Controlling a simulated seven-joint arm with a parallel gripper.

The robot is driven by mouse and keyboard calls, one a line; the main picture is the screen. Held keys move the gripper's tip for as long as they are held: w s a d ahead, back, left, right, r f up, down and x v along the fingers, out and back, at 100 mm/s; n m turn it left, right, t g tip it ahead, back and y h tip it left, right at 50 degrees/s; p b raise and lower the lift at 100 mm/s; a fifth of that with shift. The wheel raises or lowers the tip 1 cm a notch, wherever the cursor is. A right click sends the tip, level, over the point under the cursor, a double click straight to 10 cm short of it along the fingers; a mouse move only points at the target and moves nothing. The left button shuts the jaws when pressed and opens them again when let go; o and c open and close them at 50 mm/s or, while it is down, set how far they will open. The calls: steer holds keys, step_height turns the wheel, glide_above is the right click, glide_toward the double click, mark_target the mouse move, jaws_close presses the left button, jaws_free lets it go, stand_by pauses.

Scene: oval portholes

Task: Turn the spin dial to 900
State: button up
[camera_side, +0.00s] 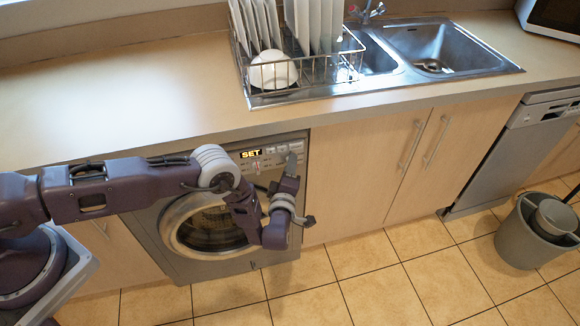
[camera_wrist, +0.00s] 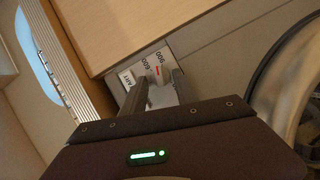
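The washing machine (camera_side: 215,240) stands under the counter, with a lit "SET" display (camera_side: 251,154) on its front panel (camera_side: 270,156). My gripper (camera_side: 293,162) is at the right end of that panel. In the wrist view its two fingers (camera_wrist: 161,78) stand apart, with a strip of the pale panel between them. A small pale dial with a red mark (camera_wrist: 158,70) lies between or just beyond the fingertips. Labels "600" and "900" show beside it, the red mark near "900". I cannot tell whether the fingers touch the dial.
The round door (camera_side: 205,225) is below the panel, behind my arm. The counter edge (camera_side: 200,142) overhangs just above. Cabinet doors (camera_side: 365,170) are to the right. A dish rack (camera_side: 300,70) and sink (camera_side: 440,50) are on the counter.

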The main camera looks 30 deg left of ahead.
steer(key=shift+w, duration=0.15)
steer(key=shift+c, duration=0.5)
jaws_close()
steer(key=m+g, duration=0.1)
steer(key=m, duration=0.2)
steer(key=shift+r+g, duration=0.15)
steer(key=shift+g, duration=0.15)
steer(key=shift+o, duration=0.5)
jaws_free()
steer(key=shift+d, duration=0.1)
steer(key=v, duration=0.7)
